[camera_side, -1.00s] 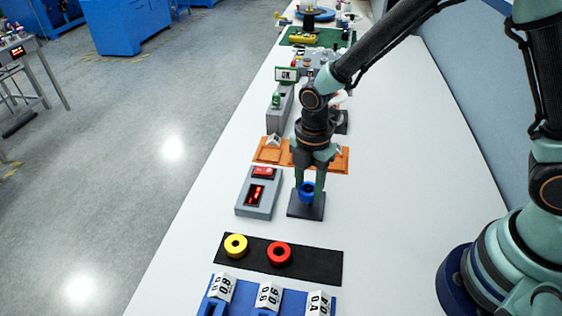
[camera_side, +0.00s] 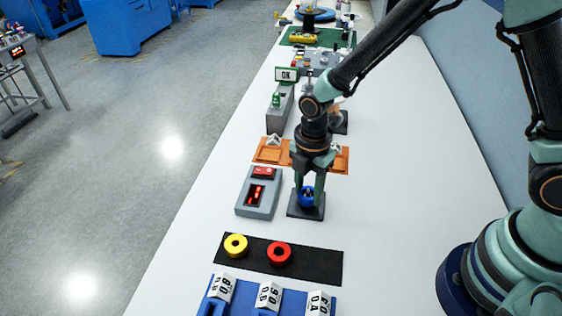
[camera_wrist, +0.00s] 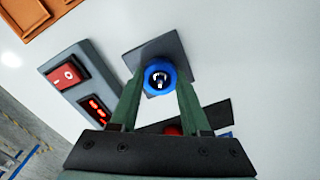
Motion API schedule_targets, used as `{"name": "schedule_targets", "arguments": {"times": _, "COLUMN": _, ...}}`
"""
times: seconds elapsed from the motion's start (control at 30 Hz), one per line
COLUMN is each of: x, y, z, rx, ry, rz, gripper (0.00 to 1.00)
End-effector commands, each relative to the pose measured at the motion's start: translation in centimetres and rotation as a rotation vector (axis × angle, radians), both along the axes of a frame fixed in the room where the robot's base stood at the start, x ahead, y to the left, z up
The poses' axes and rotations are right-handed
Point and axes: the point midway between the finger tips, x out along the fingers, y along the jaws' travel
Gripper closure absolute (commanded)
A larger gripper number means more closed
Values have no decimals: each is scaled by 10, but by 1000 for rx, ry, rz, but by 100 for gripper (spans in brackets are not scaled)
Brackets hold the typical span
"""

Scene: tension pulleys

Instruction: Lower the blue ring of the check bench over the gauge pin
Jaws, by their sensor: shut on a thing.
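The blue ring (camera_side: 306,203) is between the fingers of my gripper (camera_side: 307,192), which is shut on it. It is low over a dark square plate (camera_side: 293,212), and the plate also shows in the wrist view (camera_wrist: 167,48). In the wrist view, the blue ring (camera_wrist: 151,87) is between both fingertips of my gripper (camera_wrist: 160,82). A small pale and dark shape, apparently the gauge pin (camera_wrist: 159,78), shows inside the ring's hole. The ring looks roughly level. I cannot tell whether its underside touches the plate.
A grey box (camera_side: 242,207) with a red switch and red-lit display stands close left of the plate. A black mat (camera_side: 330,262) nearer the camera holds a yellow ring (camera_side: 235,245) and a red ring (camera_side: 279,254). An orange tray (camera_side: 268,155) lies behind. White table is clear to the right.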

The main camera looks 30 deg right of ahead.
Motion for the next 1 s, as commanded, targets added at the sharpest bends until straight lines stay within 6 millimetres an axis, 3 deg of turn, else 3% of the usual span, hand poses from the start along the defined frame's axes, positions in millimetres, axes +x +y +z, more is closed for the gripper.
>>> {"name": "schedule_targets", "arguments": {"times": 0.57, "x": 0, "y": 0, "z": -8, "rx": 0, "ry": 1, "rz": 0, "gripper": 100}}
{"name": "schedule_targets", "arguments": {"times": 0.6, "x": 0, "y": 0, "z": -8, "rx": 0, "ry": 0, "rz": 0, "gripper": 38}}
{"name": "schedule_targets", "arguments": {"times": 0.67, "x": 0, "y": 0, "z": -8, "rx": 0, "ry": 0, "rz": 0, "gripper": 19}}
{"name": "schedule_targets", "arguments": {"times": 0.87, "x": 0, "y": 0, "z": -8, "rx": 0, "ry": 0, "rz": 0, "gripper": 19}}
{"name": "schedule_targets", "arguments": {"times": 0.9, "x": 0, "y": 0, "z": -8, "rx": 0, "ry": 0, "rz": 0, "gripper": 15}}
{"name": "schedule_targets", "arguments": {"times": 0.93, "x": 0, "y": 0, "z": -8, "rx": 0, "ry": 0, "rz": 0, "gripper": 3}}
{"name": "schedule_targets", "arguments": {"times": 1.0, "x": 0, "y": 0, "z": -8, "rx": 0, "ry": 0, "rz": 0, "gripper": 0}}
